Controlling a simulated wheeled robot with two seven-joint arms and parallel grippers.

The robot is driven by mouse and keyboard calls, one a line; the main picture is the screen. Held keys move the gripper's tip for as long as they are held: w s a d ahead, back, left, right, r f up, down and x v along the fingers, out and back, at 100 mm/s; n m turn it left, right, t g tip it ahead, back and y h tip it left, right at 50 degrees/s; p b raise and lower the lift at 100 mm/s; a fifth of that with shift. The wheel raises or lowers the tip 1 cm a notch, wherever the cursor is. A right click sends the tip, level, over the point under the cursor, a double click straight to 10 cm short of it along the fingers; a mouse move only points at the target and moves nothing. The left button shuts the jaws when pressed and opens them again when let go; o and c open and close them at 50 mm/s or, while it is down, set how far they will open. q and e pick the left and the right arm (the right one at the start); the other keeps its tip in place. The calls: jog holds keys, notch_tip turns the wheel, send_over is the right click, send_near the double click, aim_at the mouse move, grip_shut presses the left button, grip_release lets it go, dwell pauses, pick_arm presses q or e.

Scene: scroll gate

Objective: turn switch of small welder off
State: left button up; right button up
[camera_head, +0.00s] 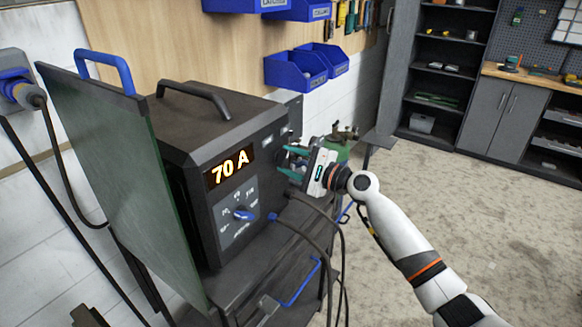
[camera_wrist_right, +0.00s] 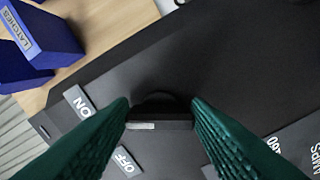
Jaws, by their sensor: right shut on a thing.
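The small welder (camera_head: 205,120) is a dark box with a lit "70 A" display (camera_head: 229,167) and a blue dial (camera_head: 243,214) below it. My right gripper (camera_head: 287,160) is at the right part of its front panel. In the right wrist view, the green fingers of the right gripper (camera_wrist_right: 160,117) are shut on a black switch (camera_wrist_right: 158,118), one on each side. A white mark shows at the switch's left end, between the ON label (camera_wrist_right: 80,102) and the OFF label (camera_wrist_right: 126,161). In the head view the gripper hides the switch. My left gripper is not in view.
A green welding screen (camera_head: 125,180) stands left of the welder. Cables (camera_head: 325,225) hang from its front, by the cart (camera_head: 270,285). Blue bins (camera_head: 297,72) hang on the wall behind. The floor (camera_head: 460,205) to the right is clear around my arm.

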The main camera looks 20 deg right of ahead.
jog(key=shift+r+n+b, duration=0.1)
jog(key=shift+n+b, duration=6.45)
jog(key=shift+n, duration=0.25)
jog(key=o, duration=1)
jog(key=shift+r, duration=0.1)
jog(key=shift+s, duration=0.1)
jog(key=shift+b+v, duration=1.3)
jog(key=shift+v, duration=4.65)
